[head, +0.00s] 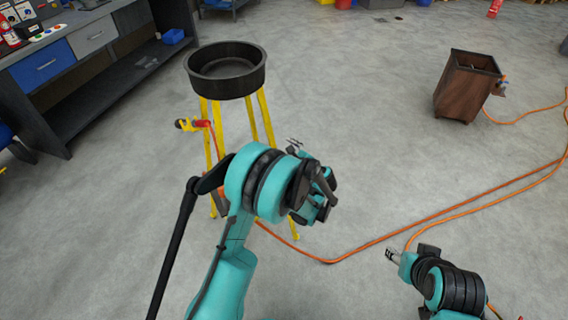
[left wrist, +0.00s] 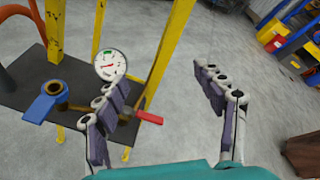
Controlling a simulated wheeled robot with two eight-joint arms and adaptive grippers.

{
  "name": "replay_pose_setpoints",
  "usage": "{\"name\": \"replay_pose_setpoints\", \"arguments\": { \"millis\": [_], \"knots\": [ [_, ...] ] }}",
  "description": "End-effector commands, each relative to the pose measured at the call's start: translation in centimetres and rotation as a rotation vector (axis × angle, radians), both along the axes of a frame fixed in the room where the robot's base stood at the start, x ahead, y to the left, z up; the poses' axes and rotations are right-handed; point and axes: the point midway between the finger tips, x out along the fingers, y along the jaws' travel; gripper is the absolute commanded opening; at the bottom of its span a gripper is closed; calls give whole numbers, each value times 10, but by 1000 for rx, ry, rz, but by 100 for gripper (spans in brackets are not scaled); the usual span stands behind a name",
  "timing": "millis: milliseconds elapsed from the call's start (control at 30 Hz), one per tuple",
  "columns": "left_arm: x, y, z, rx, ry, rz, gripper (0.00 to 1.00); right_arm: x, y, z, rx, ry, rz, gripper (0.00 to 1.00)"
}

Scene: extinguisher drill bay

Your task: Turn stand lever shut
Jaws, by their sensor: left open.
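The yellow-legged stand (head: 264,118) with a black round basin (head: 226,70) is at the upper left of the head view. In the left wrist view, its yellow leg (left wrist: 176,40) and dark shelf (left wrist: 75,88) show at the left. A blue lever (left wrist: 42,107) sits by a brass fitting on the shelf. A red lever (left wrist: 148,117) sticks out at the shelf's right edge, just right of my left finger. A white gauge (left wrist: 110,65) is behind it. My left gripper (left wrist: 160,80) is open and empty, close to the stand. My right gripper (head: 392,255) is low right, far from the stand; its opening is unclear.
A yellow and red nozzle-like part (head: 196,124) is at the stand's left side. An orange hose (head: 400,222) crosses the floor to a brown box (head: 466,86) with a tap. A workbench (head: 75,55) stands at the upper left.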

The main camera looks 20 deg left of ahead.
Motion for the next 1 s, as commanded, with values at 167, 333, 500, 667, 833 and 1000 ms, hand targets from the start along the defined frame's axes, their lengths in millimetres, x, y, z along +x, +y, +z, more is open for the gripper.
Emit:
{"name": "replay_pose_setpoints", "arguments": {
  "millis": [167,333,500,667,833,1000],
  "knots": [
    [17,-18,-56,309,83,-79,70,0,0,0,0,0,0,47],
    [14,-31,-98,559,151,-117,70,0,0,0,0,0,0,47],
    [6,-38,-118,683,186,-126,70,0,0,0,0,0,0,47],
    [7,-34,-121,715,195,-127,70,0,0,4,0,0,0,47],
    [24,-15,-119,714,195,-126,70,0,0,21,0,0,0,47],
    [44,4,-125,713,194,-126,70,0,0,4,0,0,0,47]
  ]
}}
